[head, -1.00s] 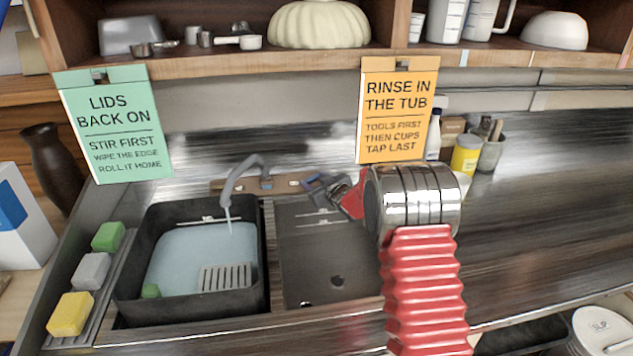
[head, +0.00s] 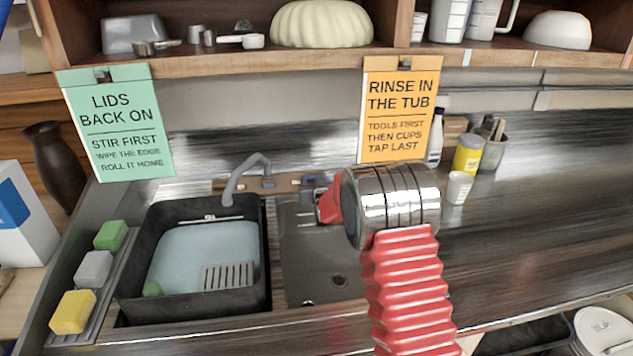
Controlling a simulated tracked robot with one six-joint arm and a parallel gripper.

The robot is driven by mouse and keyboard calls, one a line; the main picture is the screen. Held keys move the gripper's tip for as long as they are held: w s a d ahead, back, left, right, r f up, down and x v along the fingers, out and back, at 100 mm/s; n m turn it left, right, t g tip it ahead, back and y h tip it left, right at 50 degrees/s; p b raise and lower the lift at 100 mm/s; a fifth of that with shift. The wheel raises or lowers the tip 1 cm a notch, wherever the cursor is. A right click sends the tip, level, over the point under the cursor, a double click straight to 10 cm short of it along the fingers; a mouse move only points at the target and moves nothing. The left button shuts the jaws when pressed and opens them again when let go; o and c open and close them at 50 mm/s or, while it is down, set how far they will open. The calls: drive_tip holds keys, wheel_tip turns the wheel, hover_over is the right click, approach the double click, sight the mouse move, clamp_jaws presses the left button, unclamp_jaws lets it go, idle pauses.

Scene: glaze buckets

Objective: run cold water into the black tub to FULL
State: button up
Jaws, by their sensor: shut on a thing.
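The black tub (head: 137,290) stands in the left basin under the grey tap (head: 232,182). Pale blue water (head: 190,250) lies in it, its back edge close below a white mark (head: 212,217) on the rear wall; the lettering is too small to read. No stream shows from the spout. My gripper (head: 308,188), beyond my red and chrome arm, is at the base's right end. It appears shut on a tap handle there, but the contact is mostly hidden.
The right basin (head: 315,265) looks empty. Green, grey and yellow sponges (head: 73,312) line the left. A white cup (head: 458,187) and bottles stand at the right rear.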

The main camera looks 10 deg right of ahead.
idle(0.4)
drive_tip(key=o, duration=1.1)
drive_tip(key=shift+c, duration=0.2)
drive_tip(key=shift+s, duration=0.1)
drive_tip(key=v, duration=1.3)
drive_tip(key=shift+s, duration=0.25)
drive_tip(key=shift+a, duration=0.1)
